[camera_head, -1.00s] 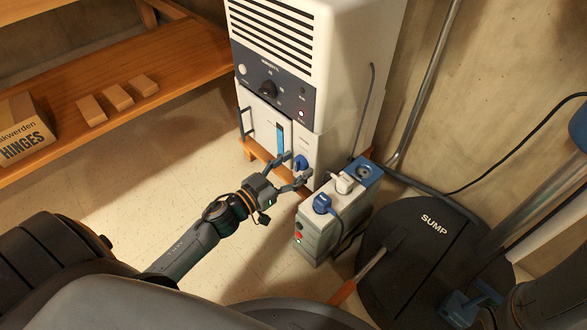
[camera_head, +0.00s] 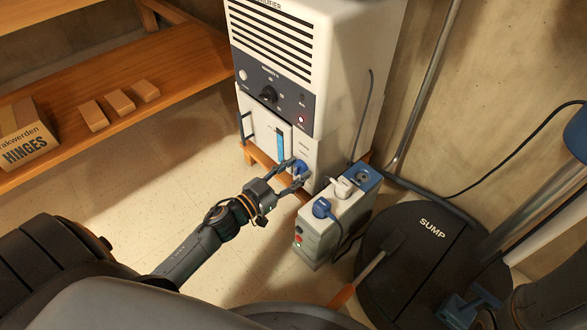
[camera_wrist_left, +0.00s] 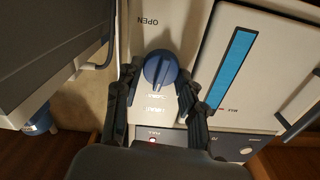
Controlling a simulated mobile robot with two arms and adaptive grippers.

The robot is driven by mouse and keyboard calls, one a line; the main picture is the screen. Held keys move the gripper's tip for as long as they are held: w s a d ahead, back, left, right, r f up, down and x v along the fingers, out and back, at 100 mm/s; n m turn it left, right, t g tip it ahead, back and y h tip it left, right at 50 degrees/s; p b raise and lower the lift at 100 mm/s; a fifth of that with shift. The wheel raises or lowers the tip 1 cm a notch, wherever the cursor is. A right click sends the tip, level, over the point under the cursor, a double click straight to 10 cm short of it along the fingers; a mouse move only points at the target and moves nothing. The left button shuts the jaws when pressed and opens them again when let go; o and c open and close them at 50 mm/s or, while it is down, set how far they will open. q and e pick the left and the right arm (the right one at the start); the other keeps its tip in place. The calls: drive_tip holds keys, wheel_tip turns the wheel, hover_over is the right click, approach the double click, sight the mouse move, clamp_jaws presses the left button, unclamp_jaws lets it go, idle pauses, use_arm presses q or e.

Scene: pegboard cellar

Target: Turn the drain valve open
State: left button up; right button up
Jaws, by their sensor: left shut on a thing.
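The drain valve is a round blue knob (camera_head: 300,167) low on the front of the white dehumidifier (camera_head: 345,120). In the left wrist view the knob (camera_wrist_left: 159,69) has a raised grip bar, and the word OPEN (camera_wrist_left: 150,22) is printed upside down above it. Smaller upside-down lettering is below it. My left gripper (camera_head: 296,173) reaches the knob from the lower left. Its two dark fingers stand on either side of the knob, shut on it and partly covering its sides in the head view.
A grey power box (camera_head: 322,242) with blue and white plugs stands close right of the gripper. A round black SUMP cover (camera_head: 400,265) lies right of that. A wooden shelf (camera_head: 60,130) holds a HINGES box (camera_head: 25,133) and small blocks. Floor at left is clear.

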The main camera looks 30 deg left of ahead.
use_arm(q)
drive_tip(key=m+p, duration=0.2)
drive_tip(key=m, duration=0.2)
drive_tip(key=shift+d+r, duration=0.1)
drive_tip(key=m+p, duration=0.1)
drive_tip(key=m, duration=0.2)
drive_tip(key=m+p, duration=0.1)
drive_tip(key=m, duration=0.1)
drive_tip(key=shift+m, duration=0.4)
drive_tip(key=m, duration=0.3)
drive_tip(key=shift+s+f, duration=0.1)
drive_tip(key=shift+f, duration=0.15)
drive_tip(key=shift+d+m, duration=0.1)
drive_tip(key=shift+m, duration=1.6)
drive_tip(key=shift+f, duration=0.1)
drive_tip(key=o, duration=1.2)
drive_tip(key=shift+c, duration=0.2)
